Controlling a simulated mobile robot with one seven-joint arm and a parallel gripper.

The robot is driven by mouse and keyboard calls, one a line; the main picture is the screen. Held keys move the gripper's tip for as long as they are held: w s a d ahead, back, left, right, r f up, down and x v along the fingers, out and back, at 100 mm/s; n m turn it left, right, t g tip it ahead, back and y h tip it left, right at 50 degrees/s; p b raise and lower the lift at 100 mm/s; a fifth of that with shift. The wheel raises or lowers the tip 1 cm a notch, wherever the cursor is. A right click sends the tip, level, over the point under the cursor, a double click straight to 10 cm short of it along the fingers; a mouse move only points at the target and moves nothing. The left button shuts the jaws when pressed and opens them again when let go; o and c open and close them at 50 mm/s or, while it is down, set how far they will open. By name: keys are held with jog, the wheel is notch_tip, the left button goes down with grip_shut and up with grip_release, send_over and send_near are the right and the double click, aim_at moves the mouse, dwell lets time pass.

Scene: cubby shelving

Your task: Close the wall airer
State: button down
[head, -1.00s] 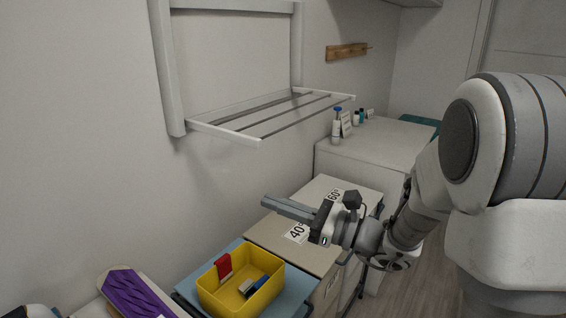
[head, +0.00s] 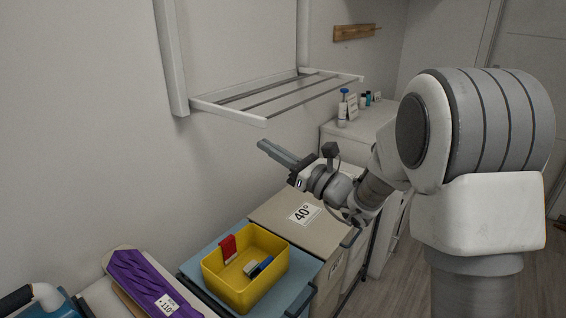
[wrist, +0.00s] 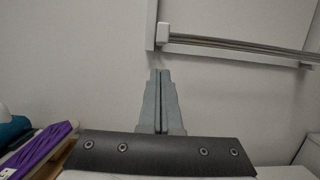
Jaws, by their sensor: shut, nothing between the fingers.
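The wall airer is a white frame on the wall, with a rack folded out to a roughly level position. In the head view the rack (head: 267,122) juts out from the wall, with several grey rods between its white side arms. The frame's left upright (head: 171,60) is fixed to the wall. My gripper (head: 261,146) is shut and empty, a little below the rack's front left corner and apart from it. In the wrist view the shut fingers (wrist: 160,73) point up towards the wall, below the white rack end (wrist: 163,33).
Below stand a yellow bin (head: 225,285) with small items, a purple ironing board (head: 140,285), and a beige hamper top (head: 275,208) marked 40°. A white cabinet top (head: 372,118) holds bottles at the back. A wooden hook rail (head: 354,32) is on the wall.

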notch_tip(320, 180, up, 2)
jog(key=shift+r, duration=0.15)
dwell(0.4)
